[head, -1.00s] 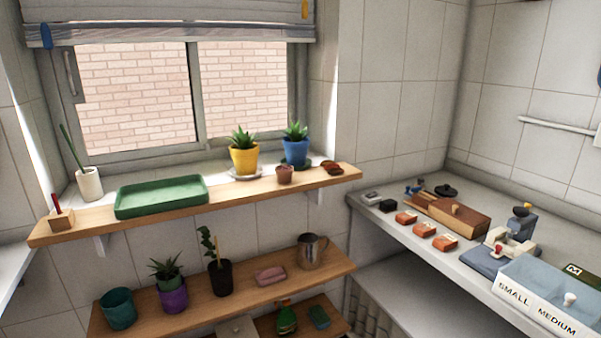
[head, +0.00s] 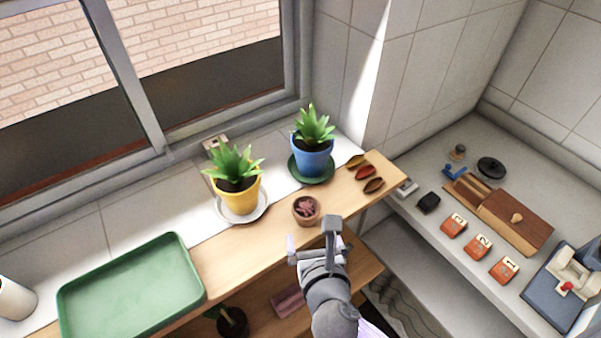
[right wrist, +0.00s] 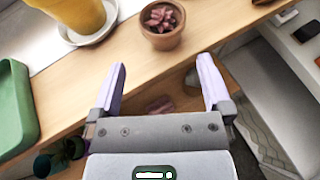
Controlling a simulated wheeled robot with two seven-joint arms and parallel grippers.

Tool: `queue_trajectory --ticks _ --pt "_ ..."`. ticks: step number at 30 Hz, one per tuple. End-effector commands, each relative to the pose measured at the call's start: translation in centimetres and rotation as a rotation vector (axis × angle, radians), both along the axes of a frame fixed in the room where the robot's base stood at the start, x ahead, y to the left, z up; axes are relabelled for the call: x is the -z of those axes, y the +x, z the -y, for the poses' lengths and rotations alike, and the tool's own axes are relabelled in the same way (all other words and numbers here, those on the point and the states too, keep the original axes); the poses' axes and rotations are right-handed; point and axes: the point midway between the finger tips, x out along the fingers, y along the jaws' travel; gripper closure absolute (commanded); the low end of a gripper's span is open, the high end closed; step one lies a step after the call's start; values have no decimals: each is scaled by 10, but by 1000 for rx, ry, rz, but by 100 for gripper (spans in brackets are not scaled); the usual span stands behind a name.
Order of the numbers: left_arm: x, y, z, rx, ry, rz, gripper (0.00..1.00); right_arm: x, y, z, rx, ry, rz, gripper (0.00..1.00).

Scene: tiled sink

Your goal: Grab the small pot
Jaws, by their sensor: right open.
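The small pot (head: 306,210) is brown terracotta with a pinkish succulent in it. It stands upright near the front edge of the wooden shelf (head: 240,265), right of the yellow pot. In the right wrist view the small pot (right wrist: 162,24) is at the top middle, ahead of the fingers. My right gripper (head: 312,243) is open and empty, just in front of the small pot and apart from it. In the right wrist view its two fingers (right wrist: 162,85) are spread wide with nothing between them. My left gripper is not in view.
A yellow pot (head: 240,198) on a white saucer and a blue pot (head: 312,161) on a green saucer stand close behind. A green tray (head: 130,290) is at left. A lower shelf (head: 362,268) sits below.

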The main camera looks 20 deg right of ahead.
Motion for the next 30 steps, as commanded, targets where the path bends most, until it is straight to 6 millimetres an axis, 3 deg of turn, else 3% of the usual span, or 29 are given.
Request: queue_trajectory --ticks 2,16,24,30 --pt "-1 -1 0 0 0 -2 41 -3 6 0 -5 -16 8 0" --pt "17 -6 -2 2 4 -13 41 30 86 12 -4 -16 8 0" --pt "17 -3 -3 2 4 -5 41 31 92 12 -5 -14 7 0" --pt "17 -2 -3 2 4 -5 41 31 92 12 -5 -14 7 40"
